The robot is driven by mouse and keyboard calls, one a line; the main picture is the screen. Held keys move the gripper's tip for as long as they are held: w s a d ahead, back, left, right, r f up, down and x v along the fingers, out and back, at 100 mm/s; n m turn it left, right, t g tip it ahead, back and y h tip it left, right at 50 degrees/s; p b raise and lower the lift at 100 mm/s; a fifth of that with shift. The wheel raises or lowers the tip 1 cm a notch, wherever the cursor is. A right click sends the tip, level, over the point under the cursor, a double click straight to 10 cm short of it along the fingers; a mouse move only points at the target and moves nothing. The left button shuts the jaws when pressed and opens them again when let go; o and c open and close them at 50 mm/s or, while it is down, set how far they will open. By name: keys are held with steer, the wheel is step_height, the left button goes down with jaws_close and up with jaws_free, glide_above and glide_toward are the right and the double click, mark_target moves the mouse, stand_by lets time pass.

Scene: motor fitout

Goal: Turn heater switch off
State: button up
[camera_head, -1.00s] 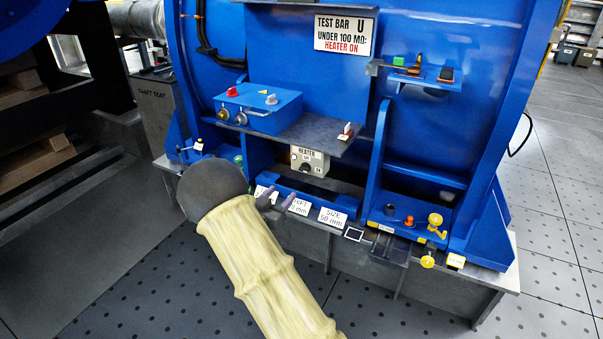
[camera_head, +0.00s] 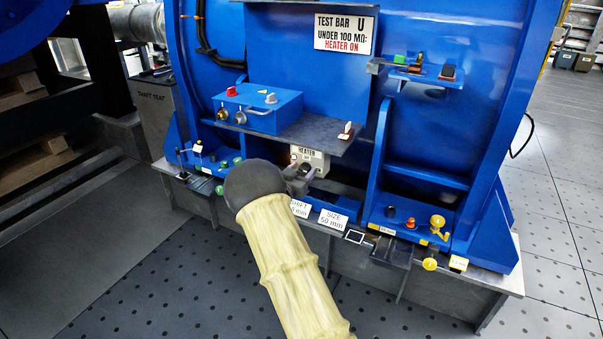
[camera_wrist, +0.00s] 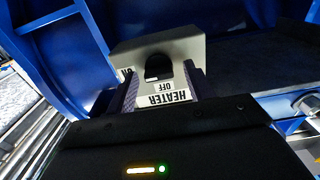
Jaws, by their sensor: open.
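The heater switch (camera_head: 312,157) is a pale box labelled HEATER, low on the blue machine under a grey shelf. In the wrist view its box (camera_wrist: 185,46) is straight ahead, with a dark rounded knob (camera_wrist: 158,67) on its front. The OFF label lies just below the knob, and another label, apparently ON, is partly hidden at left. My gripper (camera_head: 299,176) is open in front of the switch. In the wrist view my gripper (camera_wrist: 163,88) has one finger on each side of the knob. I cannot tell whether the fingers touch it.
The grey shelf (camera_head: 325,136) overhangs the switch and carries a blue control box (camera_head: 258,108) and a small red-topped item (camera_head: 346,131). A SIZE 50 mm sign (camera_head: 332,219) stands below. Blue uprights flank the bay. The perforated floor in front is clear.

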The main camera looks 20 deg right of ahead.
steer(key=c, duration=1)
steer(key=shift+r+n+p, duration=0.1)
steer(key=shift+n+p, duration=0.2)
steer(key=shift+p, duration=0.3)
steer(key=n+p, duration=0.2)
steer(key=p, duration=0.1)
steer(key=shift+a+r, duration=0.1)
steer(key=shift+r, duration=0.05)
steer(key=n+p, duration=0.4)
steer(key=shift+w+n+p, duration=0.1)
steer(key=shift+n+p, duration=0.3)
steer(key=n+p, duration=0.1)
steer(key=n, duration=0.2)
steer(key=n+p, duration=0.1)
steer(key=n, duration=0.1)
steer(key=shift+a+f+n+p, duration=0.1)
steer(key=shift+f+n+p, duration=0.2)
steer(key=shift+p, duration=0.05)
steer(key=n+p, duration=0.1)
steer(key=n, duration=0.4)
steer(key=shift+f, duration=0.15)
